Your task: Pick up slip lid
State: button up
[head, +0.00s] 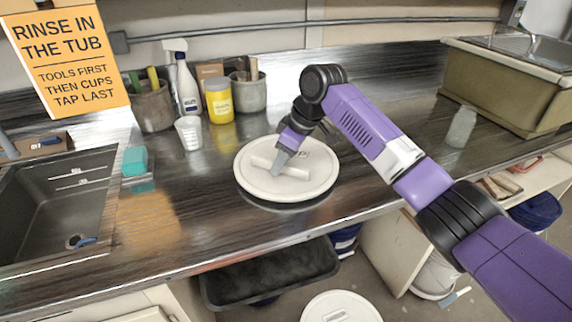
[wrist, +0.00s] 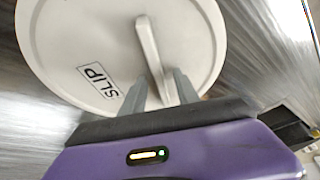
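The slip lid (head: 250,185) is a white round disc with a raised bar handle, over the metal counter in the middle of the head view. In the wrist view the lid (wrist: 70,40) fills the upper left and carries a "SLIP" label (wrist: 99,81). My gripper (head: 277,172) is at the lid's handle (head: 296,172), pointing down. In the wrist view my gripper's (wrist: 160,85) two fingers stand on either side of the handle (wrist: 149,45), with gaps showing between them and the bar. I cannot tell whether the fingertips touch the lid.
A cup (head: 188,133), spray bottle (head: 187,85), yellow jar (head: 219,101) and tool pots (head: 152,106) stand behind the lid. A sink (head: 45,200) with a teal sponge (head: 134,161) is left. A clear bottle (head: 461,127) stands right. Another white lid (head: 340,308) is below the counter.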

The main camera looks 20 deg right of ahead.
grip_shut()
dwell(1.4)
